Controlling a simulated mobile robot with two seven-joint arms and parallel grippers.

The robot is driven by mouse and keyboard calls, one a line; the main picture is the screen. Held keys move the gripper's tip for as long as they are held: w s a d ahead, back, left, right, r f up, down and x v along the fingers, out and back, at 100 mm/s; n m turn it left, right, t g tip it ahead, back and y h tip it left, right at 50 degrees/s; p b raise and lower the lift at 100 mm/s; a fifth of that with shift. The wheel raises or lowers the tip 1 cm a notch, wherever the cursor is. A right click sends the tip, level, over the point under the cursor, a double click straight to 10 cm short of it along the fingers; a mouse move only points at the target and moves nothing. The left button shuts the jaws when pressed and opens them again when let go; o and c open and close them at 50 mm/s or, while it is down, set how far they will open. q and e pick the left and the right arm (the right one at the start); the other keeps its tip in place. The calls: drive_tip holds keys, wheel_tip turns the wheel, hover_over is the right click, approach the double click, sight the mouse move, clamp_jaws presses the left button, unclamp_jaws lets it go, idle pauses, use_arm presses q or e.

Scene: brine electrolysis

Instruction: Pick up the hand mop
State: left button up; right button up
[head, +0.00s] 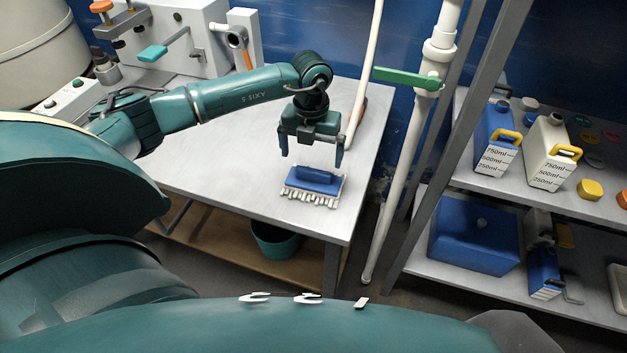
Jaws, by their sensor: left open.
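The hand mop (312,186) lies on the grey table (213,180) near its front right edge. It has a blue back with a raised blue grip and a pale fringe along its near side. My left gripper (311,159) points down just above and behind the mop. Its two blue fingers are spread apart to either side of the mop's grip, and nothing is between them. I cannot tell how much height separates the fingertips from the mop. My right gripper is not in view.
A white pipe with a green valve handle (407,79) rises right of the table. A grey shelf (508,193) at the right holds blue and white jugs (549,147) and a blue box (473,236). A teal bucket (275,242) stands under the table.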

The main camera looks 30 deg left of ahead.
sight(314, 170)
use_arm(q)
drive_tip(key=shift+w+f+p, duration=0.15)
drive_tip(key=shift+f, duration=1.55)
drive_tip(key=shift+w+f+p, duration=0.15)
drive_tip(key=shift+f, duration=1.55)
drive_tip(key=shift+c, duration=0.6)
drive_tip(key=c, duration=0.8)
wheel_tip(314, 170, up, 10)
drive_tip(key=shift+r, duration=0.1)
